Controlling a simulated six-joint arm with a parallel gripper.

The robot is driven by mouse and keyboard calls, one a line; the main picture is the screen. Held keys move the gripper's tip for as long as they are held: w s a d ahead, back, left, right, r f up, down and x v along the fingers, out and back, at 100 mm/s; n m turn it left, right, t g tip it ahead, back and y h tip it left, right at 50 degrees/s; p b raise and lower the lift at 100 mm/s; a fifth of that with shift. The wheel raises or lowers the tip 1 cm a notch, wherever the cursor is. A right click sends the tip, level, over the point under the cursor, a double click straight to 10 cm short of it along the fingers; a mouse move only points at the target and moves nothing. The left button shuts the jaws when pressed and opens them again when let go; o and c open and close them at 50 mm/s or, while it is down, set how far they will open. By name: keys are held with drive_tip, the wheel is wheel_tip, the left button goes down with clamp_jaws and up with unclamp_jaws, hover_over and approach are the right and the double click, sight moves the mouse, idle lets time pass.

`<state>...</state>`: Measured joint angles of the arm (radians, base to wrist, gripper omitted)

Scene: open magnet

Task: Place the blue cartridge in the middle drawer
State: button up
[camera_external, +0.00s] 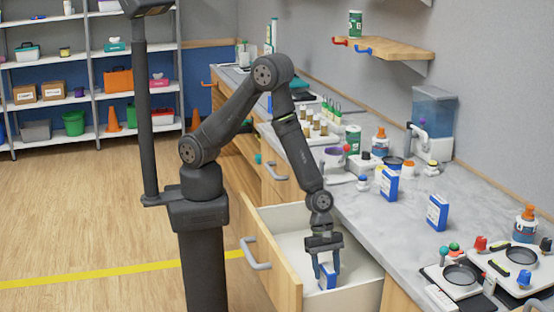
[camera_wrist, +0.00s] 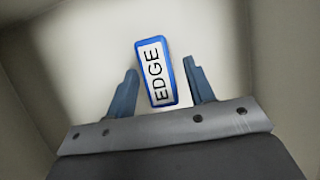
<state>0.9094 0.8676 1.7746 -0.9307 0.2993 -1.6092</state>
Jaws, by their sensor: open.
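The blue cartridge (camera_external: 327,277) stands or lies inside the open drawer (camera_external: 365,285), near the middle of its white floor. My gripper (camera_external: 327,271) reaches down into the drawer. In the wrist view its two fingers (camera_wrist: 159,92) are open, one on each side of the cartridge, with gaps between. Whether the cartridge rests fully on the drawer floor is hard to tell.
The drawer's wooden front (camera_external: 270,262) has a grey handle. On the counter (camera_external: 400,232) stand two more blue-and-white boxes (camera_external: 386,184) (camera_external: 437,212), several bottles and a scale-like device (camera_external: 462,275). The drawer walls surround my gripper closely.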

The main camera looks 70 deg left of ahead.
sight(328, 277)
drive_tip(key=v, duration=0.9)
drive_tip(key=x, duration=1.2)
drive_tip(key=shift+f, duration=0.15)
idle(0.4)
